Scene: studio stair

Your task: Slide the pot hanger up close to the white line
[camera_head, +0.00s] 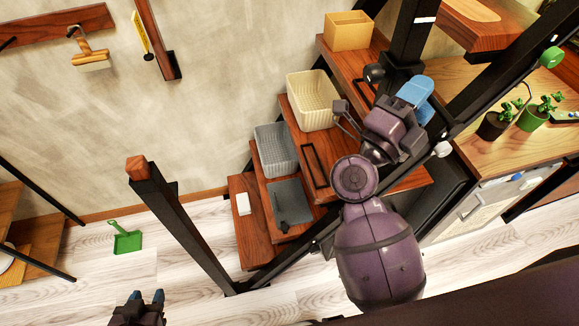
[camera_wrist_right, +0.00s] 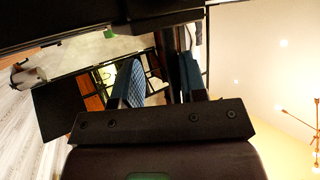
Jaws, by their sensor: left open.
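The white line (camera_head: 425,19) crosses a black post near the top of the head view. Lower on this post is a dark block with a round knob (camera_head: 375,73), which looks like the pot hanger; its outline merges with the post. My right gripper (camera_head: 418,97) is just below and right of it, its blue fingertips beside the post. In the right wrist view the blue fingers (camera_wrist_right: 158,80) stand apart, with dark bars behind the gap; I cannot tell whether they touch anything. My left gripper (camera_head: 146,297) is open and empty above the floor at bottom left.
Wooden stair steps carry a cream basket (camera_head: 313,99), a grey basket (camera_head: 276,149) and a yellow box (camera_head: 348,31). A diagonal black rail (camera_head: 495,75) passes right of my right gripper. Potted plants (camera_head: 531,115) stand on the wooden counter. A green dustpan (camera_head: 125,239) lies on the floor.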

